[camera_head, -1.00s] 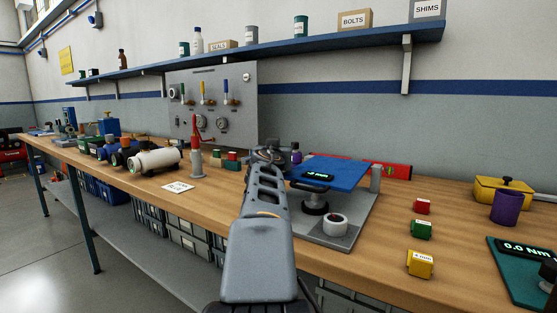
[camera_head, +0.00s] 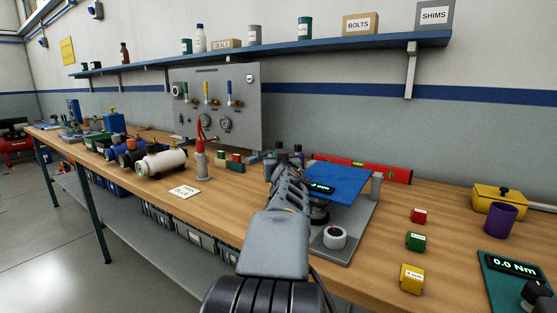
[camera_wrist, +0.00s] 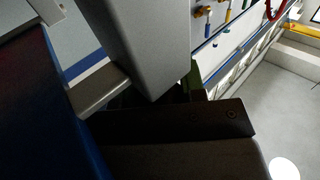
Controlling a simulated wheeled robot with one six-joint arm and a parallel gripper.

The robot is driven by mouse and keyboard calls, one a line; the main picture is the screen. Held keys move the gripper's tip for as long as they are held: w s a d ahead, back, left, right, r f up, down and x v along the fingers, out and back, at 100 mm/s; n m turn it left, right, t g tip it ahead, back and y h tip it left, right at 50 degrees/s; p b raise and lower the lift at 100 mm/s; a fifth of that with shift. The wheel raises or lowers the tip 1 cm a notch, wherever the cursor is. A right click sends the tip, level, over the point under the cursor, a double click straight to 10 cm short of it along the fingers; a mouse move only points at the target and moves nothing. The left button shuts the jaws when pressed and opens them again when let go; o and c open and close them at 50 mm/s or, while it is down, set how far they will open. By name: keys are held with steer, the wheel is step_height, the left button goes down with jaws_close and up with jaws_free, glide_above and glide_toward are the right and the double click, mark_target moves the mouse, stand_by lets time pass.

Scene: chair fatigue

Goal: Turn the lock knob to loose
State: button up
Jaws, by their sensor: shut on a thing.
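The tilting fixture has a blue seat plate (camera_head: 338,183) with a small green-lit display, above a grey base plate (camera_head: 356,223). A white round piece with a dark centre (camera_head: 334,237) sits on the base's front. My gripper (camera_head: 284,162) is at the left side of the blue plate, low over the bench. It is shut on what seems to be the lock knob, but my own wrist hides the grip and the knob in the head view. In the wrist view, a grey block and a dark jaw part (camera_wrist: 180,130) fill the middle, with the dark blue plate at left.
A red level (camera_head: 365,168) lies behind the fixture. Red, green and yellow blocks (camera_head: 415,241), a purple cup (camera_head: 501,219) and a torque display (camera_head: 514,266) stand right.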

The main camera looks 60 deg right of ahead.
steer(key=shift+f, duration=0.1)
steer(key=o, duration=0.9)
